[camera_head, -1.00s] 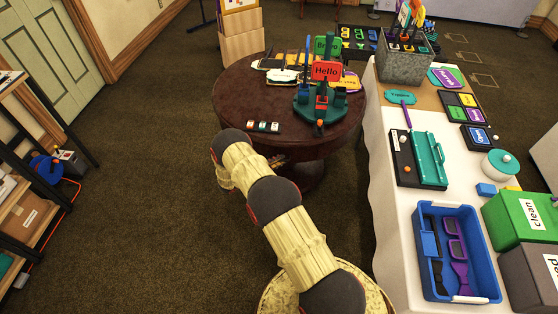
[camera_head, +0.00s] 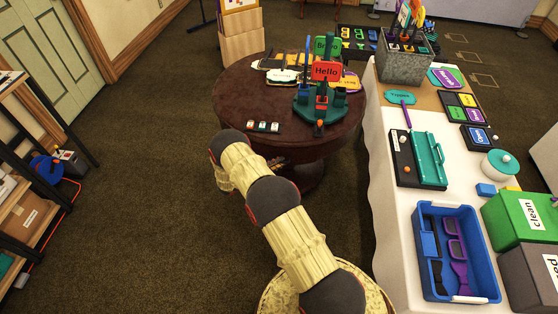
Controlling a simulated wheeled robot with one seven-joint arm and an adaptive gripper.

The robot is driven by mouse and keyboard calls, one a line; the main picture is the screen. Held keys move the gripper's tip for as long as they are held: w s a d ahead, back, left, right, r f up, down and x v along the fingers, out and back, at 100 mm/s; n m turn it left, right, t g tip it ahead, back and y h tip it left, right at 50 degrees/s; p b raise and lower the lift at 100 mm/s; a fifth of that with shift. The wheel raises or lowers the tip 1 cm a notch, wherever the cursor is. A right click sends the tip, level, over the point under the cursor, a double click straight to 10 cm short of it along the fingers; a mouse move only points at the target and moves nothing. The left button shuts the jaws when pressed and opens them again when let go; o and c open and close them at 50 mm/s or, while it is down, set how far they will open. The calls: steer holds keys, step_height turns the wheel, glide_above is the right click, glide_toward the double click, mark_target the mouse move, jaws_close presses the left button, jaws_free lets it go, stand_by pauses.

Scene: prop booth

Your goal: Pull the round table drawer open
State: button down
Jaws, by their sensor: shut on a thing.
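The round table (camera_head: 245,104) is dark reddish brown and stands at the upper middle of the head view. Its drawer front and handle are hidden behind my arm at the table's near side. My gripper (camera_head: 277,160) is mostly hidden too; only a small dark and gold part shows past my arm, just under the tabletop edge. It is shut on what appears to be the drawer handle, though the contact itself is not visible. I cannot tell how far the drawer is open.
On the tabletop are a green stand with a red "Hello" sign (camera_head: 326,71), several other signs and a small block strip (camera_head: 263,127). A white-covered table (camera_head: 390,215) with a blue tray (camera_head: 487,290) stands to the right. Shelving (camera_head: 28,165) is at the left. Carpet between is clear.

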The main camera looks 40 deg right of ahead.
steer(key=s+a+p, duration=0.3)
steer(key=s+a, duration=1.5)
steer(key=a, duration=0.3)
steer(key=c, duration=1.9)
jaws_free()
steer(key=shift+a, duration=0.1)
steer(key=a, duration=0.4)
steer(key=a+r, duration=0.1)
steer(key=a, duration=0.3)
steer(key=w+a, duration=0.1)
steer(key=a, duration=0.2)
steer(key=shift+w+a+r, duration=0.1)
steer(key=shift+a+r, duration=0.25)
steer(key=shift+a, duration=0.05)
